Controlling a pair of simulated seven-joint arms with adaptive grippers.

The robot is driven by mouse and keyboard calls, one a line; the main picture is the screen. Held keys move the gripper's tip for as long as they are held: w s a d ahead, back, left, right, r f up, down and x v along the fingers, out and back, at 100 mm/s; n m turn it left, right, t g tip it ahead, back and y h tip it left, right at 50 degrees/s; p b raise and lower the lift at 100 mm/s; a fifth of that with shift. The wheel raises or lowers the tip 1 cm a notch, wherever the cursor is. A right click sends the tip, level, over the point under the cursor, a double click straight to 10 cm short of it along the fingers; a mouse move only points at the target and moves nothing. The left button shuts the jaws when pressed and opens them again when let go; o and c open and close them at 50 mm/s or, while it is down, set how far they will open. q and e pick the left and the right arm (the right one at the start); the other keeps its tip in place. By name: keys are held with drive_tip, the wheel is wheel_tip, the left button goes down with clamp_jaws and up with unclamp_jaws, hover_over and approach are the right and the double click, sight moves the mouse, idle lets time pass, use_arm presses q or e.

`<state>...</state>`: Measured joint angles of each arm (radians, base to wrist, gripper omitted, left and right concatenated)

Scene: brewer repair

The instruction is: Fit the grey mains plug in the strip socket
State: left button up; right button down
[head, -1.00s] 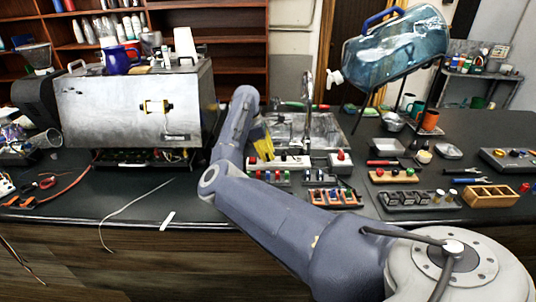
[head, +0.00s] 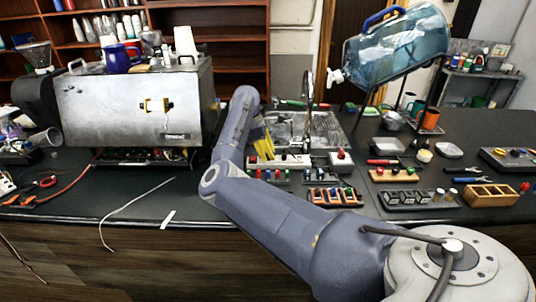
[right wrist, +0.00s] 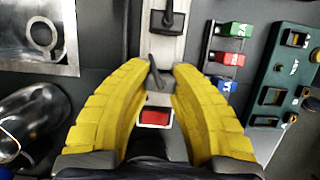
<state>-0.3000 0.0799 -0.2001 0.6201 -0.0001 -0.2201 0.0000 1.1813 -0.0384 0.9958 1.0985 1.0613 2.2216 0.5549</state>
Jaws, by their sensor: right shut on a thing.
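The white strip socket (head: 293,161) lies on the bench beyond my right forearm, with a red switch at its left end. In the right wrist view the strip (right wrist: 166,48) runs upward between my fingers, with its red switch (right wrist: 155,117) below and a black fitting (right wrist: 167,19) above. My right gripper (head: 264,150) is over the strip's left part. In the right wrist view its yellow fingers (right wrist: 158,72) are closed around a small grey piece with a dark slim part, which seems to be the grey mains plug (right wrist: 158,98). Whether it is seated cannot be told. My left gripper is out of view.
Coloured clip blocks (right wrist: 231,58) and a dark green board (right wrist: 288,75) lie right of the strip in the wrist view. A red-button box (head: 341,162) stands at the strip's right end. The metal brewer (head: 130,108) is left.

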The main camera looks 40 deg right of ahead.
drive_tip(key=c, duration=1.1)
unclamp_jaws()
drive_tip(key=shift+c, duration=0.2)
drive_tip(key=v, duration=1.2)
